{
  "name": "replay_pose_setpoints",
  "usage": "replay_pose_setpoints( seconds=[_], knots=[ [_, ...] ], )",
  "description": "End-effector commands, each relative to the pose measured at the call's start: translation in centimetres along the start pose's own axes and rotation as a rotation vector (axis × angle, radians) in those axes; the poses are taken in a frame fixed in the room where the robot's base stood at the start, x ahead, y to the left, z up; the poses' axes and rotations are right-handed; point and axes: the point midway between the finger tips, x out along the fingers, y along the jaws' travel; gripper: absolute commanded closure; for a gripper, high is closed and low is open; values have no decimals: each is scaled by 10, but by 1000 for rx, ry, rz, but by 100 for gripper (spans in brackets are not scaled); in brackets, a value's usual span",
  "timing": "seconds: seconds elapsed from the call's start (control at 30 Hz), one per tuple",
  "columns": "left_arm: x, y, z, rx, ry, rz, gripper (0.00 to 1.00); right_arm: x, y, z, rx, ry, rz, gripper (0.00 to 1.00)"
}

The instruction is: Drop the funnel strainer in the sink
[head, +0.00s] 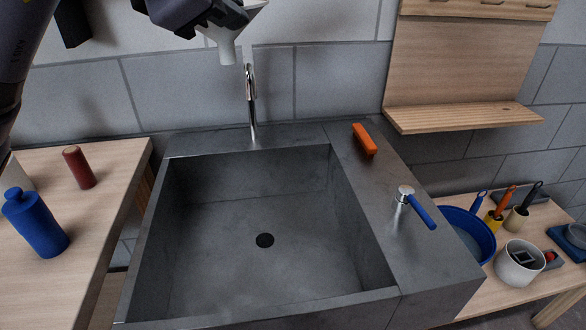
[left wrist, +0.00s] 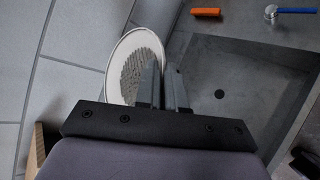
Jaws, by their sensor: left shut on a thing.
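The funnel strainer (head: 226,46) is pale, with its spout pointing down, at the top of the head view. My left gripper (head: 240,9) is shut on it and holds it in the air in front of the back wall, behind and above the sink. In the left wrist view the funnel strainer (left wrist: 127,70) shows its round white rim and grey mesh, beside the closely spaced fingers of my left gripper (left wrist: 164,80). The dark grey sink (head: 215,235) has an empty basin with a black drain; the basin also shows in the left wrist view (left wrist: 235,75).
A chrome tap (head: 251,100) rises at the sink's back edge, just below the funnel. An orange block (head: 364,139) and a blue-handled lever (head: 418,212) are on the right rim. A blue bottle (head: 36,225) and a red-brown cylinder (head: 79,168) stand on the left counter.

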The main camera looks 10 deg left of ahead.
Motion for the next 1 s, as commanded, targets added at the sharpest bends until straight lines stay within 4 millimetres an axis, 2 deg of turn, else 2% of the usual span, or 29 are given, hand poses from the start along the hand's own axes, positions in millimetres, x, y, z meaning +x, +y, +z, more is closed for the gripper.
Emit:
replay_pose_setpoints(
  seconds=[0.33,0.8,1.0],
  knots=[
    [-1,-2,2,3,-3,-3,100,2,0,2,2,0,1,0],
    [23,-38,-22,2,-2,-2,100,22,-1,30,5,-3,-1,0],
    [25,-42,-25,2,-3,-2,100,23,-1,32,6,-4,-2,0]
  ],
)
